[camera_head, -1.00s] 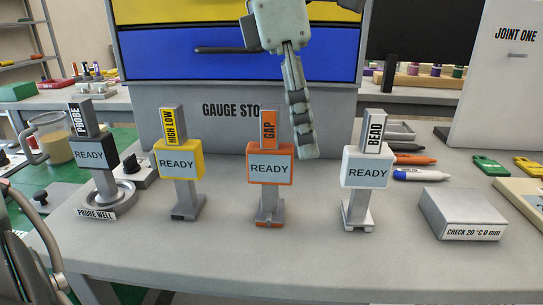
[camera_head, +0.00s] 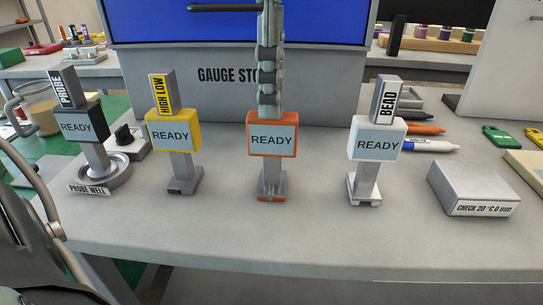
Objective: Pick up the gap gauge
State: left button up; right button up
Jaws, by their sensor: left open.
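The gap gauge (camera_head: 271,140) stands upright on the grey bench, third from the left in the row. It has an orange-framed box with a READY screen, a grey stem and an orange-marked foot. My left gripper (camera_head: 268,100) comes down from the top of the view and is open. Its fingers line up with the gauge's upper grip and hide it and the GAP label. They reach down to about the top of the orange box. Whether they touch the gauge cannot be told. My right gripper is not in view.
The yellow high-low gauge (camera_head: 174,132) stands to the left and the white bead gauge (camera_head: 376,140) to the right. The probe gauge (camera_head: 81,127) sits in its well at far left. A grey check block (camera_head: 473,187) lies at right. The bench front is clear.

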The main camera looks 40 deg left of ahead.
aim_at(272, 138)
pick_arm(q)
notch_tip(272, 138, down, 5)
jog(key=shift+w+r, duration=0.1)
jog(key=shift+w, duration=0.05)
grip_shut()
dwell(0.4)
